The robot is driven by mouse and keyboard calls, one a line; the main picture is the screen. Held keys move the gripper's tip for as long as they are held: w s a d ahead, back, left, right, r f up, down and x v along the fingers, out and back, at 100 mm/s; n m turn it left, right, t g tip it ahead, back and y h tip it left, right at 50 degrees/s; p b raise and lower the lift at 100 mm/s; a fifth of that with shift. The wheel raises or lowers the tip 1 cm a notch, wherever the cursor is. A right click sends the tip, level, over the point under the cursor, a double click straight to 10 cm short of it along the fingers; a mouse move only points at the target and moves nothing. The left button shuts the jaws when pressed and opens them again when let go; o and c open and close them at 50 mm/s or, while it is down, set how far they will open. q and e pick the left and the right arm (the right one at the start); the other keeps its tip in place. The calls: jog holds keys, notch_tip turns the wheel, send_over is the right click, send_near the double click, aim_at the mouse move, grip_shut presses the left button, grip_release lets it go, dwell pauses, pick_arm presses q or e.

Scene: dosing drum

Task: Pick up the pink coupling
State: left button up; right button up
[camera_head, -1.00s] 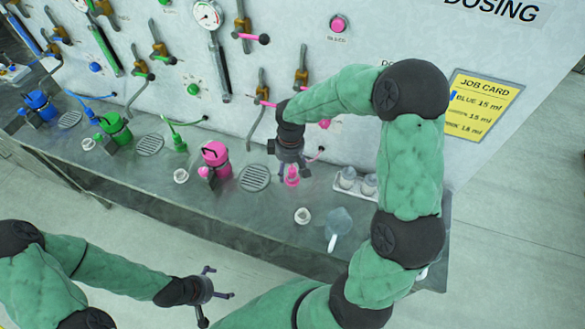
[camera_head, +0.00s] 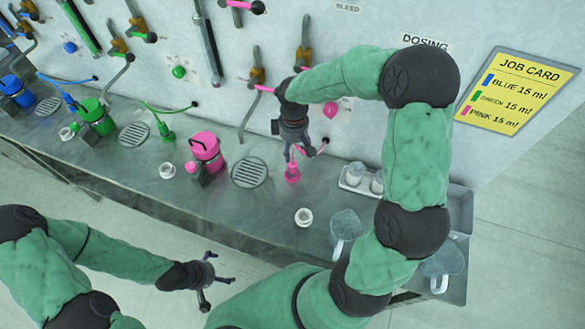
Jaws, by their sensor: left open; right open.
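The pink coupling (camera_head: 292,173) stands upright on the grey bench, below and in front of the wall panel. My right gripper (camera_head: 302,153) points down right above the coupling, with its fingers spread near the coupling's top. Whether the fingers touch it cannot be told. A pink hose end shows just to the right, partly behind the fingers. My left gripper (camera_head: 212,281) is open and empty, low in front of the bench and away from the coupling.
A pink canister (camera_head: 206,153) and a round drain grate (camera_head: 249,173) stand to the left. A white tray with small cups (camera_head: 361,180) is to the right. A white ring (camera_head: 304,217) and a clear jug (camera_head: 344,229) are nearer. The job card (camera_head: 518,90) hangs on the wall.

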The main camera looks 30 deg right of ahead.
aim_at(293, 164)
notch_tip(293, 164, down, 4)
jog(key=shift+s+r, duration=0.1)
jog(key=shift+w+f+b, duration=0.15)
jog(key=shift+f+b, duration=0.2)
jog(key=shift+f, duration=1.15)
jog(key=shift+w+f+b, duration=0.1)
jog(key=shift+f+b, duration=0.2)
jog(key=shift+f, duration=1.2)
jog(key=shift+a, duration=0.1)
grip_shut()
